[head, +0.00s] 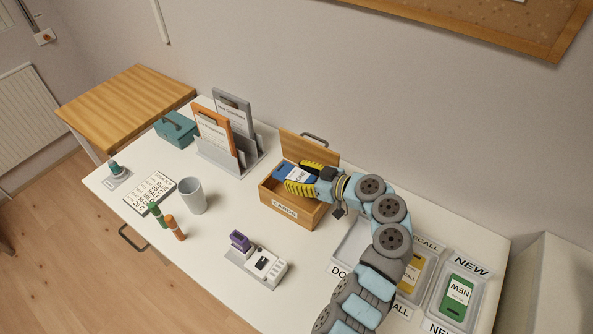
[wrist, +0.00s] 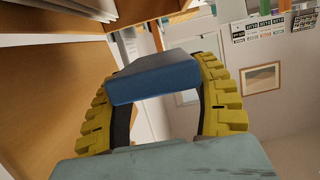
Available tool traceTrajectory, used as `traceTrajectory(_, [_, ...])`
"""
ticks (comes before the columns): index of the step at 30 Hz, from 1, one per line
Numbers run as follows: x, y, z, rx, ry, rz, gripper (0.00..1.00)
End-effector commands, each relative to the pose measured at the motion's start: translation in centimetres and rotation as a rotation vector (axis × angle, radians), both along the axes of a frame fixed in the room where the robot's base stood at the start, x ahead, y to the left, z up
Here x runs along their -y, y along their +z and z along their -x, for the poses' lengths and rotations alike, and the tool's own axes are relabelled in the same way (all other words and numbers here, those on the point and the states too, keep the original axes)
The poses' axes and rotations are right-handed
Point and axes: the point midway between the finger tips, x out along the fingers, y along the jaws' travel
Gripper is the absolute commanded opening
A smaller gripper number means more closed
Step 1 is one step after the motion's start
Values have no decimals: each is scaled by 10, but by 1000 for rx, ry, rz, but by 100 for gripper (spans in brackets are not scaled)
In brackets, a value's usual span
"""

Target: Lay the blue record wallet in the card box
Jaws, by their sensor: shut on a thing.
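The blue record wallet (head: 285,172) has a white label and is held at the mouth of the wooden card box (head: 290,210), which is marked CARDS. The box lid (head: 310,149) stands open at the back. My gripper (head: 305,178) has yellow pads and is shut on the wallet, over the box opening. In the wrist view the wallet (wrist: 152,78) sits between the two yellow fingers, with wooden box walls (wrist: 45,95) close on the left. Whether the wallet touches the box floor is hidden.
A file rack (head: 230,155) with orange and grey clipboards stands left of the box. A grey cup (head: 192,195), markers (head: 175,228) and a purple stamp device (head: 258,265) are in front. Trays with a yellow wallet (head: 411,275) and a green wallet (head: 457,297) are at right.

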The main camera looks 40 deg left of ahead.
Motion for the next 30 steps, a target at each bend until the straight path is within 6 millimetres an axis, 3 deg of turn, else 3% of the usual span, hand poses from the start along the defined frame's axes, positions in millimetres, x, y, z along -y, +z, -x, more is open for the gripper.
traceTrajectory(15, [-1, -36, 1, -2, 4, -1, 24])
traceTrajectory(28, [0, -40, 1, 0, 2, -1, 24])
traceTrajectory(29, [0, -40, 1, 0, 2, -1, 66])
traceTrajectory(30, [0, -40, 1, 0, 2, -1, 77])
